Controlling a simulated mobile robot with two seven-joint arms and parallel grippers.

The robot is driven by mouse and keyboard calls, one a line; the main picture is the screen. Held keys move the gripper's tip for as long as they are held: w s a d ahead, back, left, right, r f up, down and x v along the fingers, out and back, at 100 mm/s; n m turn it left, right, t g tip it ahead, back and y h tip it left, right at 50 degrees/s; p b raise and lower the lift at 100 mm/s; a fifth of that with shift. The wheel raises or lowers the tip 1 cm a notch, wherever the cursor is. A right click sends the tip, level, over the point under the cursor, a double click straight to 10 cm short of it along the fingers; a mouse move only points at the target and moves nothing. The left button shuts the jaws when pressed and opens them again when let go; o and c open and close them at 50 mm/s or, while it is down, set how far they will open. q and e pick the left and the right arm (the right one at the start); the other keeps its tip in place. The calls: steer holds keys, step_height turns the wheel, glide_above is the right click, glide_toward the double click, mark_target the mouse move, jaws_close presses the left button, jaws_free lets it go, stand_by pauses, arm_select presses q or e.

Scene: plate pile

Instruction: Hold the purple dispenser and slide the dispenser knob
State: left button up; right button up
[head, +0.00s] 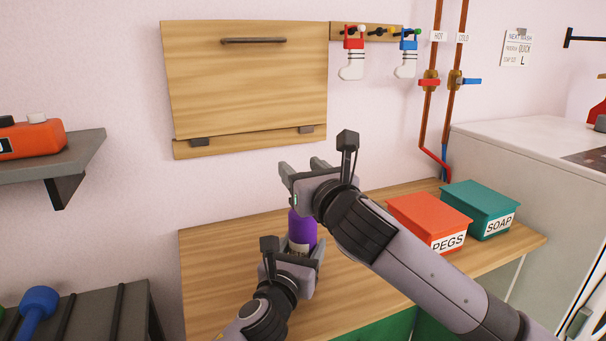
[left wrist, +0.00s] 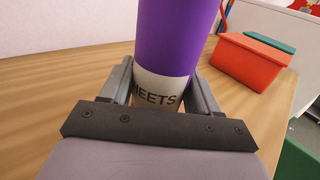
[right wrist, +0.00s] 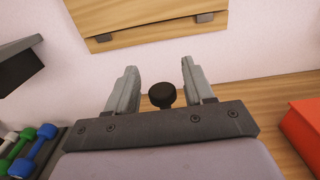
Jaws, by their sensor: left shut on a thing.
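The purple dispenser (head: 301,232) stands upright on the wooden counter, partly hidden by my grippers in the head view. In the left wrist view the dispenser (left wrist: 176,38) has a white label ending in "EETS". My left gripper (head: 300,249) is shut on its lower part, with a finger on each side. My right gripper (head: 305,166) is above the dispenser, its fingers apart. In the right wrist view a round black knob (right wrist: 162,95) shows between the open fingers of my right gripper (right wrist: 160,82), with a gap on each side.
A red PEGS box (head: 425,216) and a teal SOAP box (head: 482,205) stand on the counter (head: 215,265) to the right. A folded wooden panel (head: 245,85) is on the wall behind. A grey shelf (head: 70,150) is at left.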

arm_select(q)
steer(key=shift+f, duration=0.15)
arm_select(e)
steer(key=shift+s+f, duration=0.1)
steer(key=shift+f, duration=0.1)
steer(key=shift+s+d, duration=0.15)
steer(key=shift+s, duration=0.1)
steer(key=v, duration=1.1)
steer(key=shift+s, duration=0.2)
arm_select(q)
steer(key=o, duration=1.6)
steer(key=shift+c, duration=0.2)
steer(key=shift+s, duration=0.1)
